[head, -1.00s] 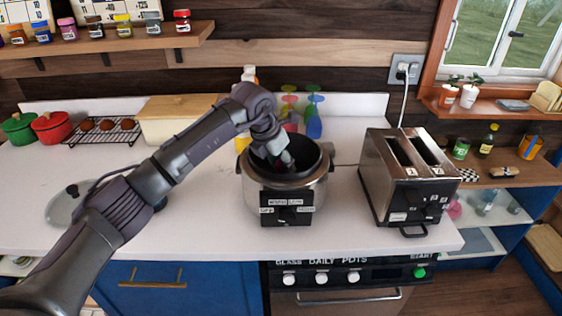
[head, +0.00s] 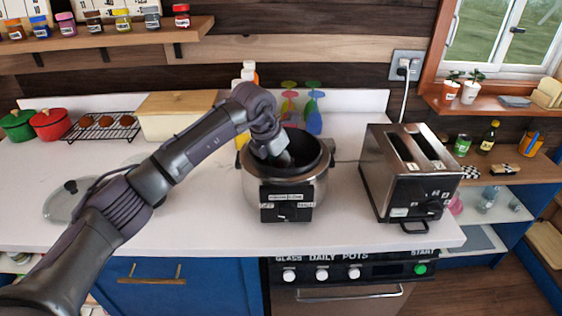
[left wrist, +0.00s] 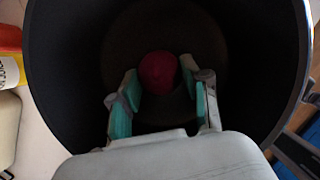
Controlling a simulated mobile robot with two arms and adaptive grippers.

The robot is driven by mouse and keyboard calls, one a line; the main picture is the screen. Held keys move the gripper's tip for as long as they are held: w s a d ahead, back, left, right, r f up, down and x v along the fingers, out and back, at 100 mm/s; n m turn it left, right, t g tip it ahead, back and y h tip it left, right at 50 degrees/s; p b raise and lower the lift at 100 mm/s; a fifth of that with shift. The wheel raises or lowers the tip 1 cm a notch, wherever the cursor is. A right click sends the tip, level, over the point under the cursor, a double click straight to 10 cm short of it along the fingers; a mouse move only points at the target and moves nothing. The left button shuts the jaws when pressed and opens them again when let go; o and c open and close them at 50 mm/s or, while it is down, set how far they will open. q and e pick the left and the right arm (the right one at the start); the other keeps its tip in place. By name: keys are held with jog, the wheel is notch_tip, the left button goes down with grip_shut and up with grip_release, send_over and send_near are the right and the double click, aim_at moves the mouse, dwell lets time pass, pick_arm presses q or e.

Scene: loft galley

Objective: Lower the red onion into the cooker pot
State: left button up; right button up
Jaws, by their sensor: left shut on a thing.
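The cooker pot (head: 318,192) stands upright on the white counter, its dark round opening facing up. My left gripper (left wrist: 160,78) reaches down inside it. In the left wrist view the red onion (left wrist: 158,70) sits between the teal finger pads, and the gripper is shut on it. The dark inner wall of the pot (left wrist: 68,75) surrounds both. The gap between onion and pot floor cannot be judged. In the head view the left wrist (head: 272,140) enters the pot, and the pot rim hides the fingertips and onion. My right gripper is out of view.
A steel toaster (head: 385,165) stands right of the pot. A glass lid (head: 68,203) lies on the counter at left, below my arm. A wooden-topped box (head: 172,125) and several bottles stand behind. The counter in front of the pot is clear.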

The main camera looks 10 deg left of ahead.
pick_arm(q)
jog(key=shift+f+b, duration=0.45)
jog(key=shift+f, duration=0.25)
dwell(0.4)
jog(key=o, duration=1.2)
